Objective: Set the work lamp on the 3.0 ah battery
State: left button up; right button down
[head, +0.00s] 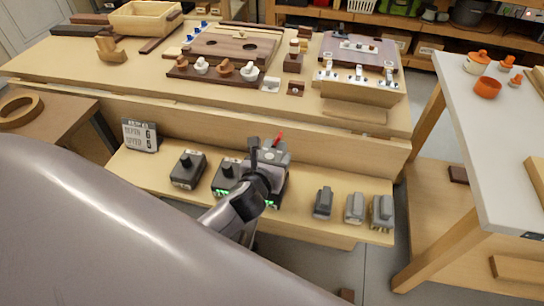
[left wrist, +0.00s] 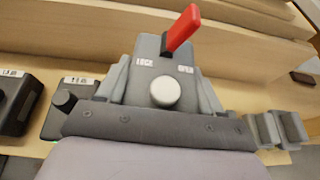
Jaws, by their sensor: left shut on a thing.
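My left gripper (head: 268,168) reaches over the low front shelf. It is shut on a grey device with a red lever (head: 274,154), which also shows in the left wrist view (left wrist: 165,75) with a round pale knob and two small labels. I cannot tell whether this is the work lamp. Three grey battery-like blocks stand apart to the right on the shelf: a left one (head: 323,203), a middle one (head: 355,208) and a right one (head: 382,213). Their ratings are too small to read. My gripper hides what is under it. My right gripper is not in view.
Dark boxes with knobs stand left of my gripper, one further left (head: 187,169) and one nearer (head: 226,177). A display sign (head: 141,136) stands at the shelf's left end. The raised bench (head: 70,65) behind holds boards and trays. A white-topped table (head: 495,150) stands right.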

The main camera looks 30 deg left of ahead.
pick_arm(q)
jog(key=shift+f+b, duration=0.35)
jog(key=shift+f, duration=0.25)
jog(key=o, duration=1)
jog(key=shift+p+v, duration=1.2)
jog(key=shift+v, duration=0.25)
jog(key=p+v, duration=0.4)
jog(key=v, duration=0.4)
jog(key=shift+s, duration=0.1)
